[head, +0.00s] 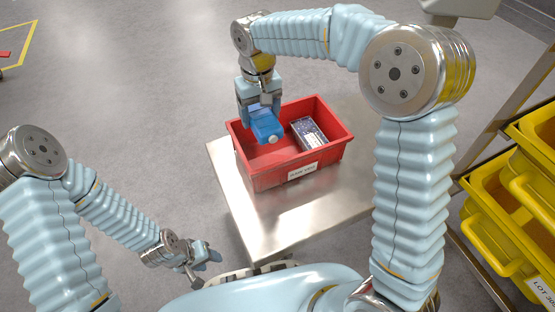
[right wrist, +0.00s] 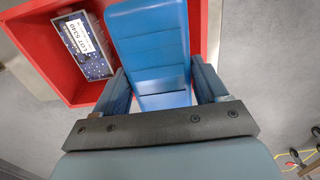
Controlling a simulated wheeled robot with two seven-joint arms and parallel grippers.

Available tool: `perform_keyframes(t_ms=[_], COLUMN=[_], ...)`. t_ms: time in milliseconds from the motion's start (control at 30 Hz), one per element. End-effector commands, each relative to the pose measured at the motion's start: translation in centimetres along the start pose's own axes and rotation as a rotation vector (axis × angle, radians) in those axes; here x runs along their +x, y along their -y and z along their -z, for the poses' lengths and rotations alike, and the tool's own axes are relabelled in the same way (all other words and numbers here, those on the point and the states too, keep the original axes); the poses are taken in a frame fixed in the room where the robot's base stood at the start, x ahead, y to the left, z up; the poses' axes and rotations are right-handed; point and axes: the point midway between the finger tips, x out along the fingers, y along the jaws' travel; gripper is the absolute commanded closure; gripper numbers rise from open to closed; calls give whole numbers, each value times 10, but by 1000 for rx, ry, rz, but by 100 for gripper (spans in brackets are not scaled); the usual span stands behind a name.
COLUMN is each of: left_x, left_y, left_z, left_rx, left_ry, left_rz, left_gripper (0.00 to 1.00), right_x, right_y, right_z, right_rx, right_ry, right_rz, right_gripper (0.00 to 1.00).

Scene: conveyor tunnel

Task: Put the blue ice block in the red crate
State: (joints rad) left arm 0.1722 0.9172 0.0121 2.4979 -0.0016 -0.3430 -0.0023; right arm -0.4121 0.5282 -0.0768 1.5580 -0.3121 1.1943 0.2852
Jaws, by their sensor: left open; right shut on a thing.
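The blue ice block (head: 265,126) is held by my right gripper (head: 258,108), over the left part of the red crate (head: 270,176). In the right wrist view the blue ice block (right wrist: 150,50) sits between the two fingers of my right gripper (right wrist: 165,90), with the red crate (right wrist: 42,50) below it. I cannot tell whether the block touches the crate floor. The red crate stands on a metal table and has a white label on its front. My left gripper (head: 205,254) is open and empty, low at the left, away from the crate.
A dark speckled box with a white label (head: 309,134) lies in the right part of the crate; it also shows in the right wrist view (right wrist: 84,46). The metal table (head: 290,220) is bare around the crate. Yellow bins (head: 510,205) stand at the right.

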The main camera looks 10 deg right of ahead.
Motion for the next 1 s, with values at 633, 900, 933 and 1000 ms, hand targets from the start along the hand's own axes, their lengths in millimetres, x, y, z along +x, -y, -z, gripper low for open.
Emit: perform_keyframes(t_ms=[633,900,933,1000], left_x=[31,37,37,37], left_y=[12,14,14,14], left_z=[1,2,2,2], left_rx=[-1,-2,-2,-2], left_ry=[-8,-10,-10,-10], left_rz=[0,0,0,0], left_gripper=[52,52,52,52], right_x=[131,165,165,164], right_y=[-1,-1,-1,-1], right_z=[-1,0,0,0], right_rx=[1,2,2,2], right_ry=[4,0,0,0], right_rz=[-1,0,0,0], right_gripper=[82,82,82,82])
